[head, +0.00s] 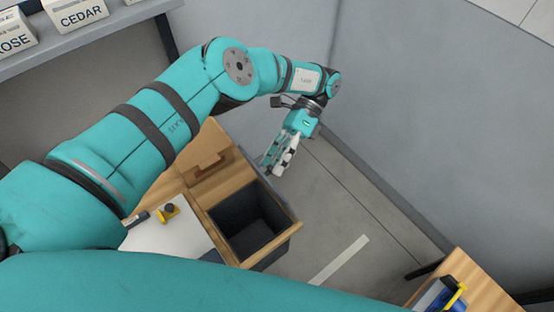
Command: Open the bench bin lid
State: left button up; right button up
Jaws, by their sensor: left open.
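The bench bin (250,228) shows its dark, empty-looking inside, framed by the wooden bench top. Its wooden lid (217,176), with a brown handle (207,168), stands away from the opening on its far left side, so the bin is uncovered. My left gripper (275,164) is open and empty, beyond the bin and to the right of the lid, apart from the handle. My right gripper is out of view.
A white sheet (170,238) and a small yellow-and-dark object (168,212) lie on the bench left of the bin. A grey shelf (90,32) with name-labelled boxes is at upper left. A wooden surface (482,270) stands at lower right. Open floor (350,205) lies right of the bin.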

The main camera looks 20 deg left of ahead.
pick_arm(q)
notch_tip(320, 180, up, 10)
dwell(0.4)
jog(key=shift+f, duration=0.1)
dwell(0.4)
